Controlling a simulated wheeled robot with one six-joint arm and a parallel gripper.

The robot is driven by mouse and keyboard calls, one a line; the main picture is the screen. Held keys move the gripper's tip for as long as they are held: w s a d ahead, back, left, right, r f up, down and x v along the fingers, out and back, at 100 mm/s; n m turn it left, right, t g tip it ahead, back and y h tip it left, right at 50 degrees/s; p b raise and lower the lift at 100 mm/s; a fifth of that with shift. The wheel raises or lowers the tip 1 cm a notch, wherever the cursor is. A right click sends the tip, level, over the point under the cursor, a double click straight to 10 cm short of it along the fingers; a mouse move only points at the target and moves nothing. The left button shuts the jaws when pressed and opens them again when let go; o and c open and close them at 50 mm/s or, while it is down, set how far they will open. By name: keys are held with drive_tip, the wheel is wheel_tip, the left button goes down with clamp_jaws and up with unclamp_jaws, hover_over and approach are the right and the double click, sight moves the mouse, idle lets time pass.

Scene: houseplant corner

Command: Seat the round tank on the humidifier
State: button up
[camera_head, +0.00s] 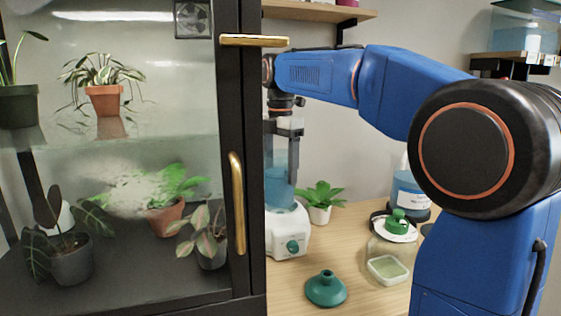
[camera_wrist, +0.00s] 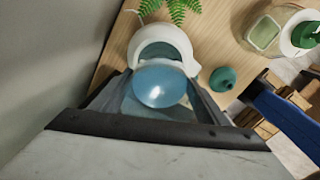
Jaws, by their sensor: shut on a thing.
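The round tank (camera_head: 280,172) is a clear cylinder with blue water, upright in the head view. My gripper (camera_head: 283,130) is shut on its upper part from above. The humidifier (camera_head: 288,235) is a white base with a green knob, on the wooden table directly below the tank. The tank's lower end overlaps the base's top in the picture; I cannot tell whether they touch. In the wrist view, the blue tank (camera_wrist: 160,86) lies between my gripper's fingers (camera_wrist: 155,95). The humidifier's white rim (camera_wrist: 160,35) shows beyond it, and part of its top is hidden by the tank.
A glass plant cabinet (camera_head: 235,150) with brass handles stands close on the left. A green cap (camera_head: 326,288) lies in front of the humidifier. A small potted plant (camera_head: 320,198), a green-lidded jar (camera_head: 390,268) and a blue bottle (camera_head: 409,190) stand to the right.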

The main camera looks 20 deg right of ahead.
drive_tip(key=shift+f, duration=1.15)
drive_tip(key=shift+d, duration=0.15)
drive_tip(key=shift+f, duration=0.55)
idle(1.1)
drive_tip(key=o, duration=1.5)
wheel_tip(320, 180, up, 11)
idle(0.3)
idle(0.3)
